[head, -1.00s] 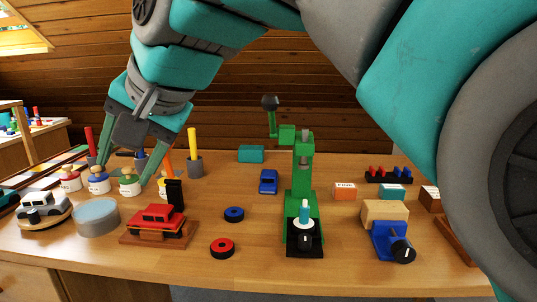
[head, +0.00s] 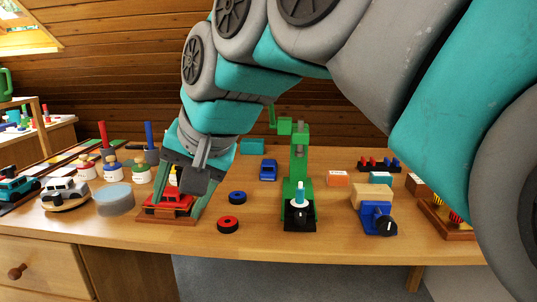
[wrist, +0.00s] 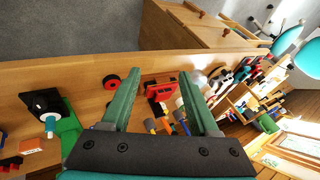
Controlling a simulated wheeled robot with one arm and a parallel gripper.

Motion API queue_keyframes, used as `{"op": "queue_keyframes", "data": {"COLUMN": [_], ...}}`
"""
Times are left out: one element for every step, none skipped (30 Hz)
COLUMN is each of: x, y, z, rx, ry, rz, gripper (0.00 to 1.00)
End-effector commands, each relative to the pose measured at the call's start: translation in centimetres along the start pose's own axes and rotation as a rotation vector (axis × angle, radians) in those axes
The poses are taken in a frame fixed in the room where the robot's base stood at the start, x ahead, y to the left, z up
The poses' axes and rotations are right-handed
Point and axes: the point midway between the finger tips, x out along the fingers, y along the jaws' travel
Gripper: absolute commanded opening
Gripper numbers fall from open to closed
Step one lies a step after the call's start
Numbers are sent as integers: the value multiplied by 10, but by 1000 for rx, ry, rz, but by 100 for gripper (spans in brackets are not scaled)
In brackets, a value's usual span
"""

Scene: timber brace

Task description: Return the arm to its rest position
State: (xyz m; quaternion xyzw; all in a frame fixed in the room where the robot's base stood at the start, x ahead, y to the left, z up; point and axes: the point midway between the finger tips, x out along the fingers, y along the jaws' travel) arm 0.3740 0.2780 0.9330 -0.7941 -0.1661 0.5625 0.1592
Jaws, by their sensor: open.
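My gripper (head: 178,203) is in the head view at the left part of the table, in front of and partly over the red toy car (head: 168,200) on its wooden base. In the wrist view my gripper's two green fingers (wrist: 158,95) are spread apart with nothing held between them. The red car (wrist: 160,90) shows beyond and between the fingers there. From these views I cannot tell how high the fingers are above the car. The arm reaches across the upper part of the head view and hides part of the back wall and table.
A green press (head: 299,180) stands mid-table. A blue vise (head: 377,218) with a wooden block is to its right. Red (head: 228,225) and blue (head: 237,197) rings lie near the car. A grey-blue round tin (head: 115,200) and several peg figures stand left. Table space around the rings is clear.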

Motion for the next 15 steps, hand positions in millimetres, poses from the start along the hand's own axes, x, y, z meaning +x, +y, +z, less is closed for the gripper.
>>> {"op": "queue_keyframes", "data": {"x": [4, 8, 12, 16, 19, 24, 29, 32, 37, 41, 45, 50, 53, 56, 59], "y": [14, 23, 36, 46, 57, 74, 88, 102, 124, 141, 157, 179, 194, 210, 230], "z": [2, 3, 5, 7, 8, 13, 17, 21, 29, 35, 42, 54, 62, 72, 85], "rx": [6, 7, 9, 11, 11, 15, 17, 18, 22, 24, 26, 29, 30, 33, 35], "ry": [-6, -11, -19, -24, -30, -43, -53, -62, -79, -93, -108, -132, -148, -168, -192], "rz": [22, 37, 58, 74, 92, 118, 138, 159, 191, 214, 236, 267, 287, 307, 332], "gripper": [61, 61, 61, 61, 61, 61, 61, 61, 61, 61, 61, 61, 61, 61, 61]}}
